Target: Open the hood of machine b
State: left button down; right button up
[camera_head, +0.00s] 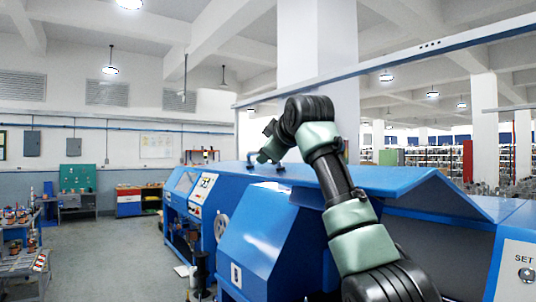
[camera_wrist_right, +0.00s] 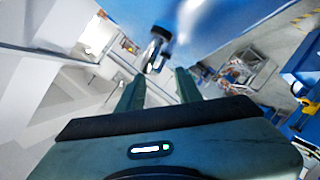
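A long blue machine stands in front of me in the head view, with a broad blue hood (camera_head: 400,180) along its top. I cannot read which machine is b. A small dark handle (camera_head: 250,160) stands on the blue top near the end of my right arm. In the right wrist view a handle with a dark grip (camera_wrist_right: 157,48) sticks out from a blue surface. My right gripper (camera_wrist_right: 158,88) is open, its two fingers apart and empty, with the handle ahead of the fingertips. The right gripper also shows small in the head view (camera_head: 264,154). My left gripper is not in view.
A second blue section with a control panel (camera_head: 203,188) and a handwheel (camera_head: 221,226) stands to the left. A workbench (camera_head: 25,262) with parts is at the far left. The grey floor (camera_head: 115,250) between is clear. A white panel with a knob (camera_head: 526,275) is at the right edge.

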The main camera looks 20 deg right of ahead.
aim_at(278, 175)
jog(key=shift+s+d+b, duration=0.1)
jog(key=shift+s+b, duration=0.25)
jog(key=shift+s, duration=0.05)
jog(key=shift+d+r+b+v, duration=0.15)
jog(key=shift+b+v, duration=0.4)
jog(key=shift+v, duration=0.5)
jog(key=shift+d+r+b+v, duration=0.15)
jog(key=shift+b+v, duration=0.35)
jog(key=shift+v, duration=0.55)
jog(key=shift+d+r+b+v, duration=0.15)
jog(key=shift+b+v, duration=0.2)
jog(key=shift+v, duration=0.6)
jog(key=shift+d+r+b+v, duration=0.15)
jog(key=shift+b+v, duration=0.2)
jog(key=shift+v, duration=0.6)
jog(key=shift+w+a, duration=0.1)
jog(key=shift+w, duration=0.05)
